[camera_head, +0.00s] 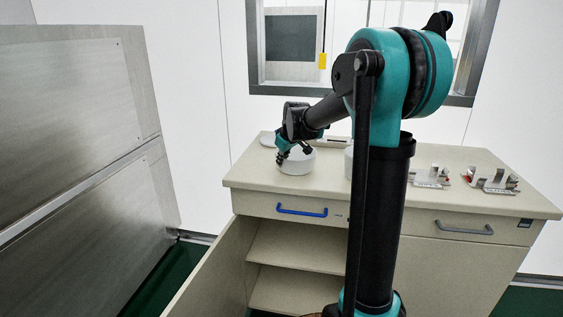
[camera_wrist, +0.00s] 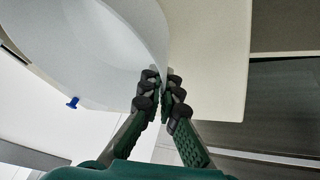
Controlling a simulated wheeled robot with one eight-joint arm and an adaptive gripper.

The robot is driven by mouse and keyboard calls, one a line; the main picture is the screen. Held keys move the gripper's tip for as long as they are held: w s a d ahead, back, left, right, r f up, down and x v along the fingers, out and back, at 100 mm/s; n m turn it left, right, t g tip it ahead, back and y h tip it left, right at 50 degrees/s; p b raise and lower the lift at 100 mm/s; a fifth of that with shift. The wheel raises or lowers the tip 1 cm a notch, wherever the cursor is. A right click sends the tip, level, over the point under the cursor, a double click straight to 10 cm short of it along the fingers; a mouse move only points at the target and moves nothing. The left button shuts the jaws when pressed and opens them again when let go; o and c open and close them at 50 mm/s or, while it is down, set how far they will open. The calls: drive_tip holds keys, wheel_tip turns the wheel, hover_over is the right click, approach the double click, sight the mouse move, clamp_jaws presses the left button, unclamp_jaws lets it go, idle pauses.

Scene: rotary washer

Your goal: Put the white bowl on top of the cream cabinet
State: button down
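The white bowl (camera_head: 297,164) is at the left part of the cream cabinet's top (camera_head: 345,188), looking upright; whether its base touches the surface is hard to tell. My gripper (camera_head: 281,157) is at the bowl's left rim, reaching down from above. In the wrist view the bowl (camera_wrist: 95,45) fills the upper left. My gripper's fingertips (camera_wrist: 162,82) are close together there, one on each side of the bowl's thin wall, and look shut on it. The cream top (camera_wrist: 205,70) shows to the right of the fingers.
Another white round item (camera_head: 348,163) is mostly hidden behind my arm. Metal fixtures (camera_head: 492,181) stand on the cabinet's right part. The cabinet's lower left door (camera_head: 212,275) hangs open, showing shelves. A large metal unit (camera_head: 75,140) stands at left.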

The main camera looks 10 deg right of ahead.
drive_tip(key=shift+f, duration=0.1)
drive_tip(key=c, duration=1.7)
unclamp_jaws()
drive_tip(key=v, duration=1.2)
drive_tip(key=s+d+f+m, duration=0.2)
drive_tip(key=s+f, duration=0.6)
drive_tip(key=s, duration=0.2)
drive_tip(key=s+d+f+m+g+h, duration=0.1)
drive_tip(key=s+d+f+m, duration=0.1)
drive_tip(key=s+f, duration=0.7)
drive_tip(key=s+d+f+m, duration=0.2)
drive_tip(key=s+f+m, duration=0.1)
drive_tip(key=s+f, duration=0.6)
drive_tip(key=shift+s+d+f+m+h, duration=0.1)
drive_tip(key=shift+s+m+h, duration=0.05)
drive_tip(key=shift+s, duration=0.35)
drive_tip(key=shift+s+d+m+h, duration=0.15)
drive_tip(key=shift+s, duration=0.35)
